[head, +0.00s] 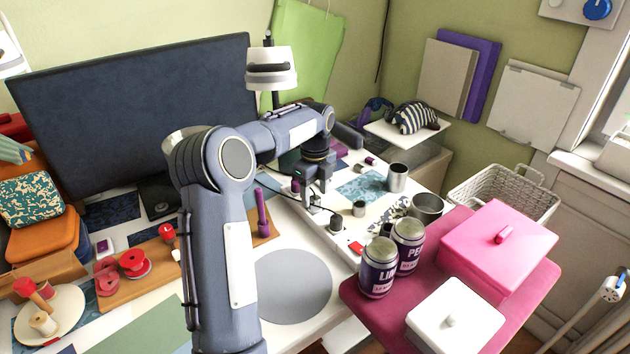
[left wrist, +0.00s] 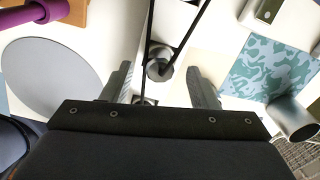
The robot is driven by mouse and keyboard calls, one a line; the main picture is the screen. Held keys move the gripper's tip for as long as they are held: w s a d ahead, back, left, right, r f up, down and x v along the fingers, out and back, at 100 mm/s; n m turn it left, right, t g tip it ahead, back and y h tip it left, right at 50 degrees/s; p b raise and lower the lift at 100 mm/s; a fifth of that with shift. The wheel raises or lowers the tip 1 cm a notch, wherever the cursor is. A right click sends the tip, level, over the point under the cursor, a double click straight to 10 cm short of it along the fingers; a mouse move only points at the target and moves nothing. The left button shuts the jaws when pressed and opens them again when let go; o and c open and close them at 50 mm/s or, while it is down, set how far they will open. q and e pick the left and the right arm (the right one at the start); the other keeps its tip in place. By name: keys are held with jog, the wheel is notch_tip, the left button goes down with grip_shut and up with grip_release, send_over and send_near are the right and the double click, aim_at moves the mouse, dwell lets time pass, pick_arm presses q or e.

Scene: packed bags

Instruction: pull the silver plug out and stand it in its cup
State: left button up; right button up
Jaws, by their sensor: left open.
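A round silver-grey plug (left wrist: 160,68) shows in the left wrist view between the spread fingers of my left gripper (head: 316,196), with black cables running by it. The gripper is open, pointing down over the white work surface; it does not appear closed on the plug. How the plug is seated is hidden. A shiny silver cup (head: 397,178) stands upright to the right of the gripper; it also shows in the left wrist view (left wrist: 294,120). Short grey cylinders (head: 336,222) stand near the gripper. I cannot tell which holder is the plug's cup. My right gripper is out of view.
A wider metal pot (head: 427,206) stands right of the gripper. Two labelled tins (head: 379,268), a pink box (head: 498,245) and a white lidded box (head: 455,318) crowd the front right. A purple rod (head: 262,213) stands left. The grey round mat (head: 292,287) is bare.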

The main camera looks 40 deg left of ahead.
pick_arm(q)
jog(key=shift+f, duration=1.25)
grip_shut()
jog(key=shift+r, duration=0.1)
jog(key=shift+r+p, duration=2.45)
